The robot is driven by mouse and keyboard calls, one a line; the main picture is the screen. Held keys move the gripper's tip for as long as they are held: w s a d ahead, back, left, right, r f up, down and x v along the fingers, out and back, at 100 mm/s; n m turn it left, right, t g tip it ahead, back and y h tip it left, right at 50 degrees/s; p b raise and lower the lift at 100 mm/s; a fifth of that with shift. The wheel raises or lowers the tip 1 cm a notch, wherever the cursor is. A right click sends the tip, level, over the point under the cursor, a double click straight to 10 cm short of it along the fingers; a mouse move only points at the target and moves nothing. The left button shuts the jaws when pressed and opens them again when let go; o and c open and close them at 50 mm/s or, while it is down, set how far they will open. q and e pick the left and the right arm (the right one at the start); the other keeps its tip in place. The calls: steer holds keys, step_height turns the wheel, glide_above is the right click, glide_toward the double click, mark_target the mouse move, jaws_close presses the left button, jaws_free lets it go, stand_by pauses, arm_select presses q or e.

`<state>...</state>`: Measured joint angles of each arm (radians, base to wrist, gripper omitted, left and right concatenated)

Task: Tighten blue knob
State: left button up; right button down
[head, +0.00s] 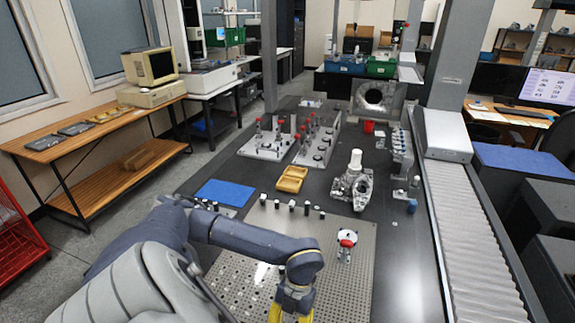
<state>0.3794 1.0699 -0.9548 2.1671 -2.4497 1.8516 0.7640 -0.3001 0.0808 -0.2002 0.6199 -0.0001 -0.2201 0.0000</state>
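A small blue knob-like piece (412,206) is at the right side of the dark table, below a row of grey metal fixtures. My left gripper (290,308) has yellow fingers and is low in the head view, over the perforated metal plate (340,285). It is well to the left of the blue piece and nearer to me, not touching it. The picture's bottom edge cuts off its fingertips, so I cannot tell whether it is open or shut. My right gripper is not in view.
A red-topped clamp (347,240) stands on the plate. A grey casting (352,190) with a white cylinder is left of the blue piece. Grey fixtures (402,150) stand behind it, and a ribbed rail (465,240) runs along its right. A blue mat (222,192) lies left.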

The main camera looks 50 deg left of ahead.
arm_select(q)
jaws_close()
steer(key=shift+s+d, duration=0.15)
steer(key=shift+s, duration=0.15)
stand_by(1.3)
steer(key=shift+c, duration=1.6)
jaws_free()
steer(key=o, duration=0.4)
steer(key=shift+w, duration=0.25)
steer(key=shift+v, duration=6.05)
